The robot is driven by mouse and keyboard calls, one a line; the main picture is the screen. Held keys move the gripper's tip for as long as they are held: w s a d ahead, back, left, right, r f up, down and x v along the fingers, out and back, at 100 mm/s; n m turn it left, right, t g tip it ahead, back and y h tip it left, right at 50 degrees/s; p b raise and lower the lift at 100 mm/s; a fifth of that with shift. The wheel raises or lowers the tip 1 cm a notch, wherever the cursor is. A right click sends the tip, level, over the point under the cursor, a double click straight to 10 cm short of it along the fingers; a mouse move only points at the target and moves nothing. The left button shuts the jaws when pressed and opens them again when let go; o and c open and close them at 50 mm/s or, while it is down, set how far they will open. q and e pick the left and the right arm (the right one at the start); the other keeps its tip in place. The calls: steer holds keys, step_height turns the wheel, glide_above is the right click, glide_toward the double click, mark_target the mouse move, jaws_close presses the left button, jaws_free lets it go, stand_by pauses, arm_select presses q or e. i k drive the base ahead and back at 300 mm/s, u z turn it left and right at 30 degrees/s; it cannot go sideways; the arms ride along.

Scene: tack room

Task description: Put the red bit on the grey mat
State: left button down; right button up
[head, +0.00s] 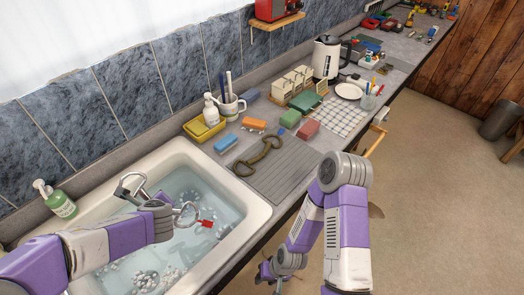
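A metal ring piece with a red part, which looks like the red bit (206,223), is at the sink's middle, close to the end of my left arm. My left gripper (172,209) is over the sink, its fingers mostly hidden by its own wrist, so I cannot tell whether it holds the bit. The ribbed grey mat (285,178) lies on the counter right of the sink. A brass-coloured bit with two rings (258,157) lies on its left part. My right gripper (271,274) hangs low in front of the counter, away from both; its finger opening is unclear.
The white sink (255,213) holds water and pale clumps. A green soap bottle (56,200) stands at its left rim. Blue (225,144) and orange (253,124) blocks, a yellow tray (203,130), a green box (305,102) and a red block (308,130) stand behind the mat.

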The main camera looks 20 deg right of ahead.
mark_target(269, 158)
steer(key=k, duration=1)
steer(key=z, duration=0.9)
steer(key=i, duration=1.25)
steer(key=u, duration=0.2)
